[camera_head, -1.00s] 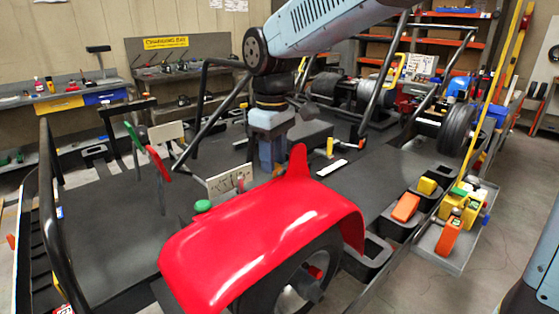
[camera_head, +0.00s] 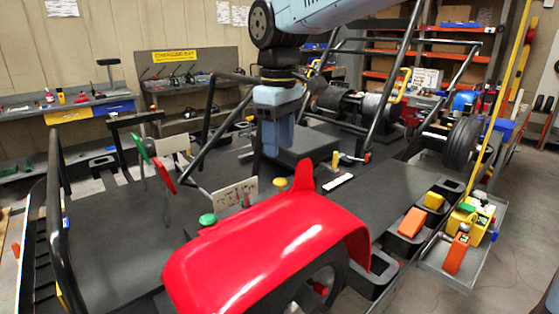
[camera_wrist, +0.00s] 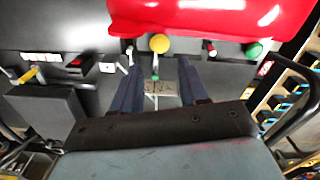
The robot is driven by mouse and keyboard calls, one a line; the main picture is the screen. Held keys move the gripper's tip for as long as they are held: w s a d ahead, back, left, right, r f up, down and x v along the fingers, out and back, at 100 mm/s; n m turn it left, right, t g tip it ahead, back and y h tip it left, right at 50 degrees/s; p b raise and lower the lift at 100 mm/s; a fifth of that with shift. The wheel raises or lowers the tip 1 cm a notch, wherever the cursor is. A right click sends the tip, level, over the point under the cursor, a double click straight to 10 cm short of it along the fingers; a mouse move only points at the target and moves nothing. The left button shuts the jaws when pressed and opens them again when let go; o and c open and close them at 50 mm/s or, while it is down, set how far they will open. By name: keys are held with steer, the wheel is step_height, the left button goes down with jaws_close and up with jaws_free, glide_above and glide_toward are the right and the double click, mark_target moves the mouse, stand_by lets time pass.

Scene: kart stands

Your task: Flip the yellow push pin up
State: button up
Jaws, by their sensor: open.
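The yellow push pin (camera_head: 280,184) has a round yellow head and stands behind the red fender, left of its raised fin. In the wrist view its head (camera_wrist: 159,43) shows near the red bodywork. My gripper (camera_head: 277,153) is open and points down, above the pin and slightly left of it in the head view. In the wrist view the gripper's (camera_wrist: 158,72) two fingers are spread, with the yellow head just beyond the gap between the tips. Nothing is between the fingers. The pin's lower part is hard to make out.
The red fender (camera_head: 270,250) fills the space in front of the pin. A green knob (camera_head: 207,219) stands to the left, with a pale switch plate (camera_head: 235,194) between. Dark frame bars (camera_head: 222,125) rise behind. The grey deck (camera_head: 125,225) at left is mostly clear.

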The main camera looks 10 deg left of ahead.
step_height(320, 180, up, 7)
stand_by(0.3)
steer(key=s+d+f+m+t, duration=0.1)
steer(key=d+f+m+t, duration=0.15)
steer(key=d, duration=0.75)
steer(key=s+d+f+m+t, duration=0.15)
steer(key=d+m, duration=0.25)
steer(key=d, duration=0.6)
steer(key=s+d+f+m+t, duration=0.1)
steer(key=s+d+f+m, duration=0.5)
steer(key=d, duration=0.6)
steer(key=shift+s+f+t, duration=0.3)
steer(key=shift+s+f, duration=0.6)
steer(key=shift+s, duration=0.25)
